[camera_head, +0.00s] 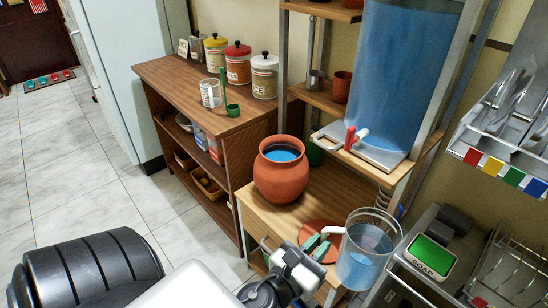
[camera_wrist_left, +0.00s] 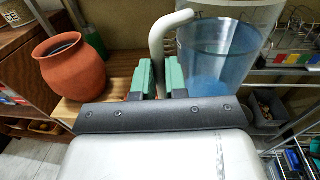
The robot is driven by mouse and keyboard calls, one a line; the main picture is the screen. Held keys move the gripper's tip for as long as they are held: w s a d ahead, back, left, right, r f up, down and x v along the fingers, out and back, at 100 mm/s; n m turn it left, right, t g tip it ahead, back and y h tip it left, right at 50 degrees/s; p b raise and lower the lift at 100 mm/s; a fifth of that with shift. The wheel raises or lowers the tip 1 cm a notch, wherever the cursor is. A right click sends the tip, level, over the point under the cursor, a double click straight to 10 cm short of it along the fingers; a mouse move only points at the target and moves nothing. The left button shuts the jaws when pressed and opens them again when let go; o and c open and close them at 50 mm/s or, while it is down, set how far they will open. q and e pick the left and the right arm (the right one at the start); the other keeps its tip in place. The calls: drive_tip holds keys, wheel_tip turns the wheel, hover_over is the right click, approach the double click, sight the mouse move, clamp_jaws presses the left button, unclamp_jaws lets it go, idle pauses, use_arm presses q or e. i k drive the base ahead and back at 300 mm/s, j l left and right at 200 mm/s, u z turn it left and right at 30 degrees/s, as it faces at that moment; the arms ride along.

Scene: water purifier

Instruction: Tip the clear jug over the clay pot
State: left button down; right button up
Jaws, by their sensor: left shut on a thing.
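The clear jug (camera_head: 362,262) stands upright in the head view, with blue water in its lower part. My left gripper (camera_head: 318,246) is shut on its white handle (camera_head: 333,230). In the left wrist view the green-padded fingers (camera_wrist_left: 161,80) close on the handle (camera_wrist_left: 160,38), and the jug (camera_wrist_left: 222,50) is beyond them to the right. The clay pot (camera_head: 281,175) stands on the wooden stand, left of and behind the jug, with blue water inside its mouth. It also shows in the left wrist view (camera_wrist_left: 70,68). My right gripper is not in view.
A round terracotta lid (camera_head: 322,236) lies on the wooden stand (camera_head: 245,207) by the pot. A large water tank (camera_head: 390,80) with a red-handled tap (camera_head: 352,138) is above. A metal rack (camera_head: 510,270) is at right, and a shelf with canisters (camera_head: 238,62) at left.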

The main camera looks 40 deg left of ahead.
sight(281, 171)
drive_tip(key=i+u, duration=0.15)
drive_tip(key=u, duration=0.2)
drive_tip(key=i+u, duration=0.15)
drive_tip(key=u, duration=0.2)
drive_tip(key=i+l+u, duration=0.15)
drive_tip(key=u, duration=0.2)
drive_tip(key=j+z, duration=0.15)
drive_tip(key=j, duration=0.3)
drive_tip(key=k+j+z, duration=0.15)
drive_tip(key=j, duration=0.25)
drive_tip(key=j+z, duration=0.1)
drive_tip(key=j, duration=0.35)
drive_tip(key=k+j+z, duration=0.15)
drive_tip(key=j, duration=0.25)
